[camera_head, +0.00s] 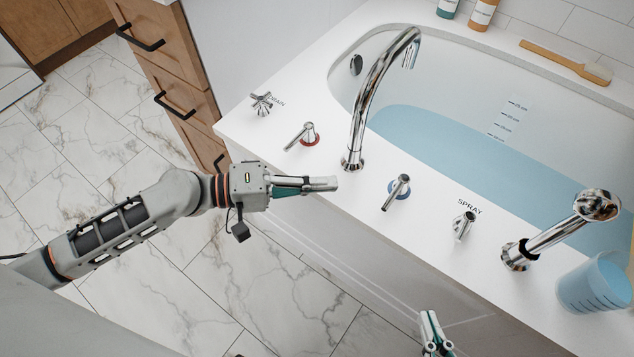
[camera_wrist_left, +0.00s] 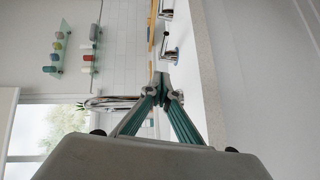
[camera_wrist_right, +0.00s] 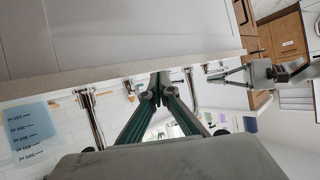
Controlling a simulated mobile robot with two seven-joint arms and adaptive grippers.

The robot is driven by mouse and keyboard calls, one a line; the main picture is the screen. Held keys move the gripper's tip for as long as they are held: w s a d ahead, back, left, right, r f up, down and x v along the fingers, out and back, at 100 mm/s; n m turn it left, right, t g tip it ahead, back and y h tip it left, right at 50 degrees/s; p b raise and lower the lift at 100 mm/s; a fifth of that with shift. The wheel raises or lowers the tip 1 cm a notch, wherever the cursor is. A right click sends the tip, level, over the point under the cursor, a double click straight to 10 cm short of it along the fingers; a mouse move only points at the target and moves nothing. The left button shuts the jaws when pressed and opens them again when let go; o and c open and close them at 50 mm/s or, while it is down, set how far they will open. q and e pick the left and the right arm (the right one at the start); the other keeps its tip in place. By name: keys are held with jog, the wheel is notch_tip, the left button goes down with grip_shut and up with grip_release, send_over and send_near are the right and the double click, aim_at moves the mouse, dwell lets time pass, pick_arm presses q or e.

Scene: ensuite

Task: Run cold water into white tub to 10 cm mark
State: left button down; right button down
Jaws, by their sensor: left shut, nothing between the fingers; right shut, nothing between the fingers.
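The white tub (camera_head: 450,75) holds pale blue water (camera_head: 440,150). Its marked scale (camera_head: 507,120) is on the far inner wall, its lower end near the water's edge; its labels are too small to read. The chrome spout (camera_head: 370,95) arches over the tub, with no clear stream. The blue-ringed cold handle (camera_head: 397,190) stands right of the spout's base. My left gripper (camera_head: 332,184) is shut and empty near the deck's front edge, left of that handle and apart from it. My right gripper (camera_head: 432,325) is shut and empty in front of the tub, low in the head view.
The red-ringed handle (camera_head: 303,135) and the drain handle (camera_head: 262,103) are left of the spout. The spray handle (camera_head: 464,224), hand shower (camera_head: 560,228) and marked blue cup (camera_head: 595,285) are to the right. A brush (camera_head: 565,62) lies on the far rim. Wooden drawers (camera_head: 165,60) stand left.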

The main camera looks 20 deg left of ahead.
aim_at(393, 196)
pick_arm(q)
jog(key=x, duration=0.5)
jog(key=shift+w+d+r+p, duration=0.2)
jog(key=shift+d+p, duration=0.05)
jog(key=shift+p, duration=0.05)
jog(key=d, duration=0.3)
jog(key=shift+s+d+f+p, duration=0.1)
jog(key=shift+s+f+p, duration=0.2)
jog(key=shift+s+f, duration=0.1)
jog(key=shift+s+d+f, duration=0.2)
jog(key=shift+d+f, duration=0.05)
jog(key=shift+d, duration=0.25)
pick_arm(e)
jog(key=shift+s+d+f, duration=0.25)
jog(key=shift+d+f, duration=0.15)
jog(key=shift+d, duration=0.05)
jog(key=shift+n, duration=0.3)
